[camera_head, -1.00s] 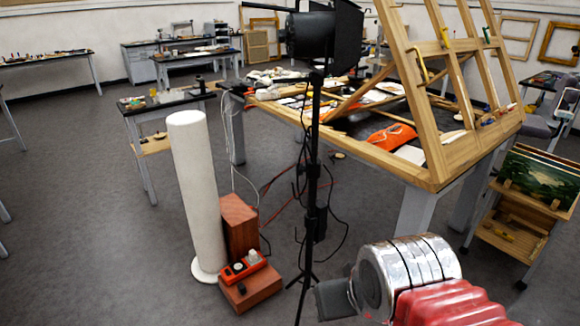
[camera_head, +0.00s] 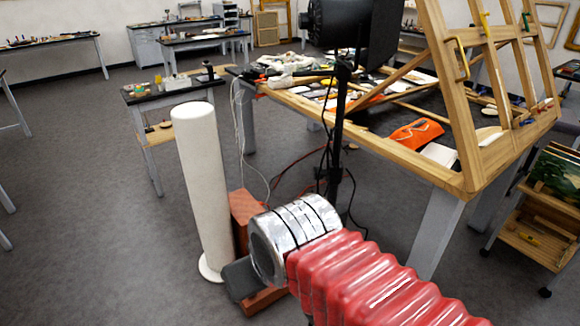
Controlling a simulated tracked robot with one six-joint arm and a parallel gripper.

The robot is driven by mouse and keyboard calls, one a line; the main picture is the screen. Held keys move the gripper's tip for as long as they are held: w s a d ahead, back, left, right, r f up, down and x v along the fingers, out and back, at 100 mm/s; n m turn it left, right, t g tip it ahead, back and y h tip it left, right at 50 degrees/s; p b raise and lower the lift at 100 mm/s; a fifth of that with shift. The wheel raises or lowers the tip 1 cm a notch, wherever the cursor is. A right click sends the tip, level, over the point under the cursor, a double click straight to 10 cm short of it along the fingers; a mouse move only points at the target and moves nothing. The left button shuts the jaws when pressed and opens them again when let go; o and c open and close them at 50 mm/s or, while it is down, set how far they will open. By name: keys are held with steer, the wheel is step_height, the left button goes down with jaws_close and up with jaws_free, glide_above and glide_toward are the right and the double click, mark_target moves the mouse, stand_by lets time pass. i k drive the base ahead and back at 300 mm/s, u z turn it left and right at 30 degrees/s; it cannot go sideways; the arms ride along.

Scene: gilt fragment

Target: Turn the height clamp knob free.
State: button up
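A black studio lamp (camera_head: 350,25) sits on top of a black light stand (camera_head: 338,120), to the left of the wooden easel. The pole's lower part passes behind my arm. A dark clamp area (camera_head: 327,176) shows on the pole just above my arm. The height clamp knob is too small and dark to make out for certain. My arm's red bellows and silver cuff reach in from the lower right. The dark grey end of my gripper (camera_head: 241,279) points left, in front of the reddish box. Its fingers cannot be told apart, and nothing is seen held.
A white column (camera_head: 202,185) stands at left, beside a reddish-brown box (camera_head: 243,212) partly hidden by my arm. Cables (camera_head: 272,183) lie around the stand. A wooden worktable (camera_head: 400,165) with an easel (camera_head: 455,90) is at right. The grey floor at left is open.

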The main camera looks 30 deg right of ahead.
mark_target(324, 172)
steer(key=u, duration=0.1)
steer(key=i, duration=0.95)
steer(key=z, duration=0.15)
